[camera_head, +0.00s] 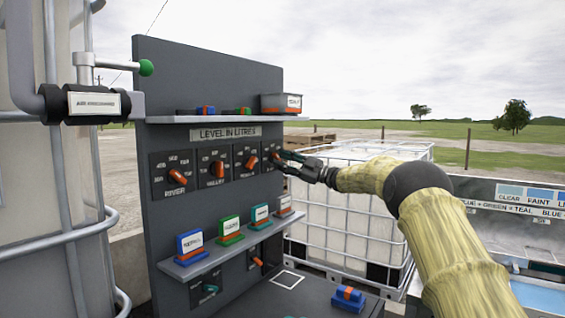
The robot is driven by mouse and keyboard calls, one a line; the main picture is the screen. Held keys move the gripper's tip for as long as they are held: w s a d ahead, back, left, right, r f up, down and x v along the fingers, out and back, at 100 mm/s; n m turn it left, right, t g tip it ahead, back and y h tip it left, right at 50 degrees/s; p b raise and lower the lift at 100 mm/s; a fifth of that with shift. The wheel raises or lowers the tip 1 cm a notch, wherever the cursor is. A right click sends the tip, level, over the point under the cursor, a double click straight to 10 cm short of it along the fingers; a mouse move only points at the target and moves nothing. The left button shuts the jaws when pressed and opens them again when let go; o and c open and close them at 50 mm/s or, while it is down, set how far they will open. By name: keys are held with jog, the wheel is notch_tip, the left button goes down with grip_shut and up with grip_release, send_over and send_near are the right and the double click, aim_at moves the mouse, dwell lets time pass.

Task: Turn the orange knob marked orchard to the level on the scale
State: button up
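A grey panel under the sign "LEVEL IN LITRES" bears a row of orange knobs on dark scale plates. The left two read river (177,176) and valley (217,170). A third orange knob (251,162) and a fourth orange knob (276,156) sit to their right; their names are too small to read, so I cannot tell which is orchard. My gripper (284,158) reaches in from the right, its fingertips at the fourth knob and partly covering its plate. Whether the fingers touch or grip that knob is unclear.
A shelf (225,118) above the knobs holds small blocks and a tray (281,104). A lower shelf (212,262) carries several labelled blocks. Below are a teal knob (210,288) and another orange knob (257,262). A caged white tote (345,220) stands right, close under my arm.

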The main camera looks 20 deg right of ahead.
jog(key=v, duration=1.1)
jog(key=shift+s+d, duration=0.15)
jog(key=shift+d, duration=0.15)
jog(key=shift+f, duration=0.1)
